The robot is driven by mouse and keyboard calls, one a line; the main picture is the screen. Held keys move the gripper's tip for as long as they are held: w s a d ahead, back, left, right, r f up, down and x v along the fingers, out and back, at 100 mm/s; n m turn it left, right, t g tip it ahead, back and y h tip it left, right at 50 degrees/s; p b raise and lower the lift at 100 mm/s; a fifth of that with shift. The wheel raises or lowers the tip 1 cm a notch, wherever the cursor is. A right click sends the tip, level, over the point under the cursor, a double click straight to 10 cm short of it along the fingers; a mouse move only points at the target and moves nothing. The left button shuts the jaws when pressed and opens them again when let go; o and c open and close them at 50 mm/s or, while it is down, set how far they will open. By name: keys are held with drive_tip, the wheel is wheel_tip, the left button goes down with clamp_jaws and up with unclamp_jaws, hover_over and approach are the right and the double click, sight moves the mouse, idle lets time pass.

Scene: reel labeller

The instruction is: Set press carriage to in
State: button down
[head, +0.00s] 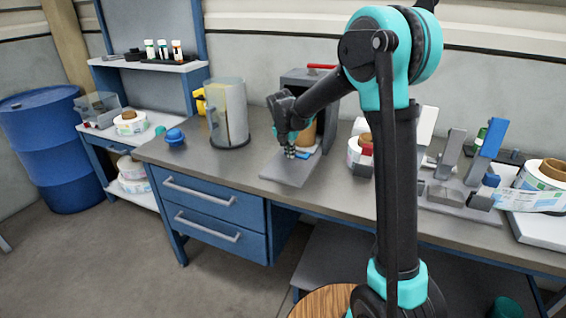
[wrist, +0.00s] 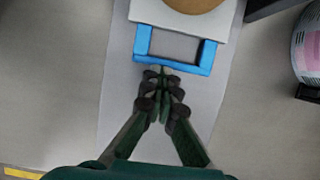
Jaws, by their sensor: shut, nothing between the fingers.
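The press is a dark grey housing (head: 300,78) with a red bar (head: 321,67) on top, on the bench behind my arm. Its carriage is a pale plate (wrist: 222,22) bearing a round tan piece (wrist: 195,3), with a blue U-shaped handle (wrist: 174,64) at its near end. The handle also shows in the head view (head: 304,154), partly hidden by my gripper (head: 290,154). My gripper (wrist: 163,72) is shut and empty, with its fingertips at the near side of the handle's front bar. I cannot tell whether they touch it.
A clear cylinder (head: 228,115) and a blue knob (head: 175,137) stand to the left. Label rolls (head: 358,152) and upright clamps (head: 452,150) stand to the right.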

sight(297, 149)
drive_tip(key=shift+w+d, duration=0.35)
drive_tip(key=shift+w, duration=0.6)
drive_tip(key=shift+w+d, duration=0.3)
drive_tip(key=shift+w, duration=0.7)
drive_tip(key=shift+w+d, duration=0.35)
drive_tip(key=shift+w, duration=0.6)
